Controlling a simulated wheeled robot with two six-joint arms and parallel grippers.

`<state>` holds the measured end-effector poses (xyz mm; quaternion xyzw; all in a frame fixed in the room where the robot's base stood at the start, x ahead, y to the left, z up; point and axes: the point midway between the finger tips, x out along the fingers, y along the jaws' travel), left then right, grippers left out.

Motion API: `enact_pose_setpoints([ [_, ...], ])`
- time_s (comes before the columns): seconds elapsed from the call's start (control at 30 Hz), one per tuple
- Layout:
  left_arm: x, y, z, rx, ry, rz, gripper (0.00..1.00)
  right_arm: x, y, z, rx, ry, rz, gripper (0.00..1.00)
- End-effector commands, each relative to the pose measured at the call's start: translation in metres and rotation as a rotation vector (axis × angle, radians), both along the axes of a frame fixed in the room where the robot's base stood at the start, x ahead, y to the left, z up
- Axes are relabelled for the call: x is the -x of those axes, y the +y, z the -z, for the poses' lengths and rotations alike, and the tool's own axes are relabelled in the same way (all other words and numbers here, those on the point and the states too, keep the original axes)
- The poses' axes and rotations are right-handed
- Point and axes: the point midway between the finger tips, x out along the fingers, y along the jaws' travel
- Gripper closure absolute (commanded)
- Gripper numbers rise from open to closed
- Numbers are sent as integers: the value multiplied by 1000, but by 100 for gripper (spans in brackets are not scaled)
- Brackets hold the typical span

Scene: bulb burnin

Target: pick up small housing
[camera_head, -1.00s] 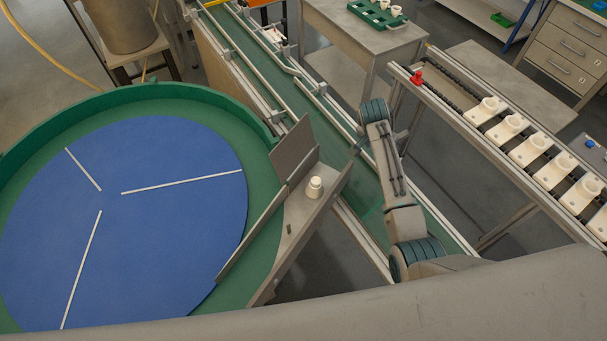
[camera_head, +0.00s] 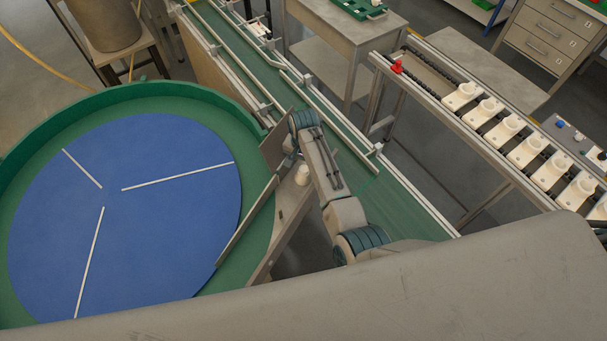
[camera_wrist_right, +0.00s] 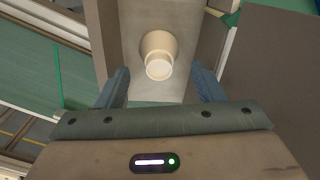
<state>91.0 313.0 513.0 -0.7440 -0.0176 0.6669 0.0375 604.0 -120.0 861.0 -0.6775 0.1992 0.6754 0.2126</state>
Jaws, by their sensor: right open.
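The small housing (camera_head: 302,174) is a cream, cup-like piece standing on the grey chute (camera_head: 270,255) beside the round feeder. In the right wrist view the housing (camera_wrist_right: 158,55) shows a wide round body and a narrower round end. My right gripper (camera_wrist_right: 162,76) is open, its two blue-grey fingers spread to either side of the view, with the housing centred just beyond and between them. I cannot tell how far the fingertips are from it. In the head view my right arm hides most of that gripper. My left gripper is not in view.
Grey guide plates (camera_head: 277,140) wall the chute. The blue turntable (camera_head: 150,235) with its green rim is at left and bare. A green conveyor (camera_head: 395,200) with rails runs behind my arm. A rack of several white holders (camera_head: 527,150) stands at right.

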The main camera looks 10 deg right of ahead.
Motion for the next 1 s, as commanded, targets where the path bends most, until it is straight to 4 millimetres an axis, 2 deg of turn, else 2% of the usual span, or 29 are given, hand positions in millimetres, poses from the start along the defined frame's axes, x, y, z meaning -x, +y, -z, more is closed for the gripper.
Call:
enact_pose_setpoints([
  [0.1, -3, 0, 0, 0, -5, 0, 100, 0, 0, 6, 1, -1, 0, 38],
  [0.27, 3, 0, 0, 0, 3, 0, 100, -1, -2, 19, 2, 2, 1, 38],
  [0.37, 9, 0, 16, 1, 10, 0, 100, -3, -4, 41, 2, 0, 1, 38],
  [0.5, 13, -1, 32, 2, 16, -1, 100, -3, -3, 55, 1, -2, 1, 38],
  [0.83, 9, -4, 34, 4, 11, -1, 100, -3, -3, 56, 1, -2, 1, 38],
  [0.87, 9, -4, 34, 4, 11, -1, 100, -3, -3, 56, 1, -2, 1, 42],
  [1.0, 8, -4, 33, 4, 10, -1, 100, -3, -3, 56, 1, -2, 1, 69],
])
